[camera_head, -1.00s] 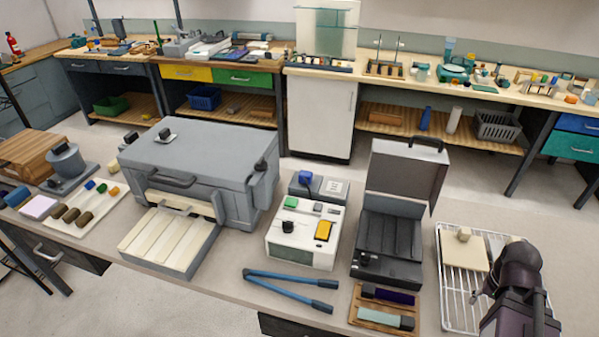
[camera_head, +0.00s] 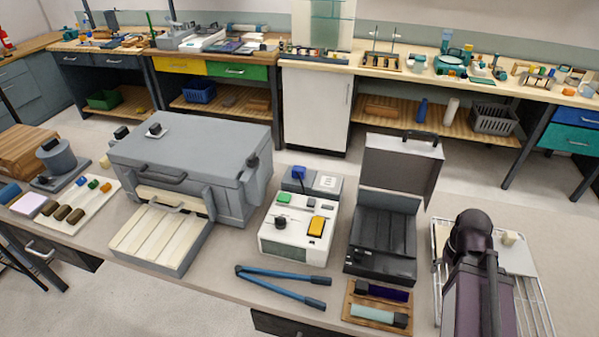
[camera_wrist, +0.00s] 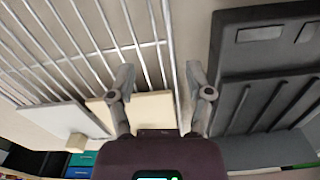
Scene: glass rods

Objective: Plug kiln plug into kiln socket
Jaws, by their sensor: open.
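A blue plug-like piece (camera_head: 298,173) sits at the left of a low grey box (camera_head: 312,186) behind the white control unit; it looks like the kiln plug. A pale plate (camera_head: 327,184) lies on the right of that box; I cannot tell whether it is the kiln socket. The large grey kiln (camera_head: 190,160) stands to the left. My arm extends over the wire rack at the right, well away from the blue piece. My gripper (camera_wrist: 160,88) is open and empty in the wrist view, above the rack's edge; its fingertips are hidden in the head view.
The white control unit (camera_head: 298,232) and an open black case (camera_head: 384,240) stand between the kiln and my arm. Blue-handled tongs (camera_head: 282,288) and a wooden tray (camera_head: 354,310) lie in front.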

